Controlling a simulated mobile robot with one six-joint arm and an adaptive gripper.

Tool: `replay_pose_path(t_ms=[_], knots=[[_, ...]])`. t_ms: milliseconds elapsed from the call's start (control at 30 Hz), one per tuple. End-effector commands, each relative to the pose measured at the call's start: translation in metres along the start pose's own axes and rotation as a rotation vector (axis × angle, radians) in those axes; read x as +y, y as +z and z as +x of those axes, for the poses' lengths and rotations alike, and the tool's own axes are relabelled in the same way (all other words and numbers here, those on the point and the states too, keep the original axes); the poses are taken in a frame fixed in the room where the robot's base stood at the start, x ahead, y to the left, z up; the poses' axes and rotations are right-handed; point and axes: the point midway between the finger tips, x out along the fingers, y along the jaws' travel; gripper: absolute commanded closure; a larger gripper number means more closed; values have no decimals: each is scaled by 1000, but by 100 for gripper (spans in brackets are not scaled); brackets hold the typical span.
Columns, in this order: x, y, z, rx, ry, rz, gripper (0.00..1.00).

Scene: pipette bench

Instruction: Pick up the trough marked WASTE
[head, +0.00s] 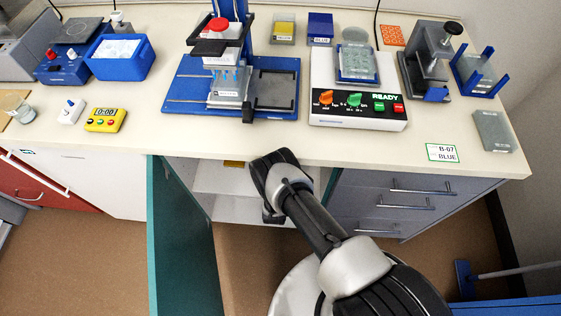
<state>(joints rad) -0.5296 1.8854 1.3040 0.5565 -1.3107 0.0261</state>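I cannot read the word WASTE on anything in the head view. A clear, greyish trough-like block (226,88) stands on the blue stage of the pipetting rig (180,98), and a small label on its front is too small to read. My arm reaches to the cabinet opening and bends downward there. The dark end of my arm, with my gripper (272,214), is in front of the shelves. Its fingers are not clear, and I see nothing held.
The teal cabinet door (185,240) stands open at left of my arm. Grey drawers (385,205) are shut at right. The bench (270,137) holds a READY device (358,98), a blue box (120,57) and a yellow timer (105,120). Its front strip is mostly clear.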

Motion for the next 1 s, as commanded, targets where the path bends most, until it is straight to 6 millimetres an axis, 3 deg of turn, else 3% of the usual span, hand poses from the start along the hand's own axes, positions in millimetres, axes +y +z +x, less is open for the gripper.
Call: replay_pose_path(t_ms=[667, 1000], knots=[[0, 0, 0, 0, 0, 0, 58], [-1, -4, 1, 0, 0, 1, 59]])
